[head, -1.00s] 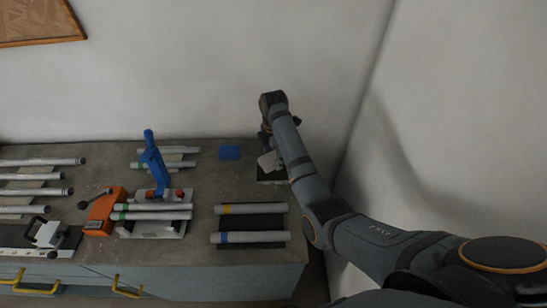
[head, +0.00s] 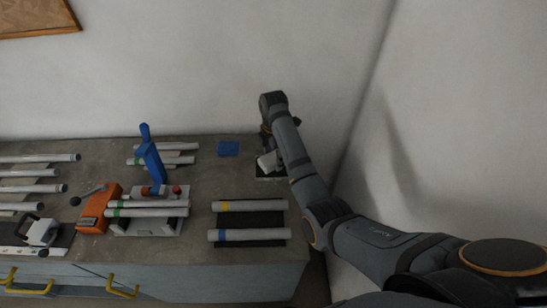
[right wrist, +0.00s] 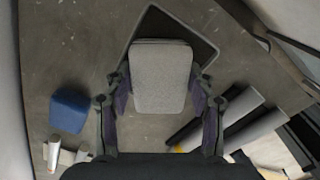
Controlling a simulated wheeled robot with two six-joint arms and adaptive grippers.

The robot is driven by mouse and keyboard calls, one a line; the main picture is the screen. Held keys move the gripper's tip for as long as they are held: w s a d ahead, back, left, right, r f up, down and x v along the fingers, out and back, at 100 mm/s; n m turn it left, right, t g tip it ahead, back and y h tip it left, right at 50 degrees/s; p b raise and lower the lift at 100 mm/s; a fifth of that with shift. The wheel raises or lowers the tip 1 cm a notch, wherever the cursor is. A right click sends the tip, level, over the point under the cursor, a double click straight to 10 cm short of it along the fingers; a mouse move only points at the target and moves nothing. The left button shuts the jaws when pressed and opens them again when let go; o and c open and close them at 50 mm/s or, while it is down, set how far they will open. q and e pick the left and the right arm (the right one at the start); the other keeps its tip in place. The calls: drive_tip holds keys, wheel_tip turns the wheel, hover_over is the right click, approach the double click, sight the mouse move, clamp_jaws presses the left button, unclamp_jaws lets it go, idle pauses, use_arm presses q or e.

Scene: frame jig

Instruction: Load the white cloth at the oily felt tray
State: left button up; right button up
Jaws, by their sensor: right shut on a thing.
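The white cloth (right wrist: 160,75) is a pale grey-white pad with rounded corners in the right wrist view; it also shows small in the head view (head: 268,160). My right gripper (right wrist: 161,92) is shut on it, with one finger at each side. The dark oily felt tray (right wrist: 165,25) lies on the bench under and beyond the cloth, partly hidden by it. In the head view the tray (head: 264,178) is at the bench's right end, partly behind my right arm. I cannot tell whether the cloth touches the tray. My left gripper is not in view.
A blue block (head: 229,149) sits left of the tray. Tubes with yellow and blue bands (head: 248,206) lie on a black mat in front. A blue-handled clamp jig (head: 152,165) and an orange device (head: 99,208) stand further left. A wall rises close behind.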

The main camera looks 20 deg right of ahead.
sight(274, 157)
drive_tip(key=shift+f, duration=0.5)
idle(0.3)
drive_tip(key=shift+s+f+p, duration=0.15)
drive_tip(key=shift+p, duration=0.4)
idle(2.1)
wheel_tip(274, 157, up, 7)
drive_tip(key=p, duration=0.9)
drive_tip(key=shift+r, duration=0.2)
drive_tip(key=shift+f, duration=0.1)
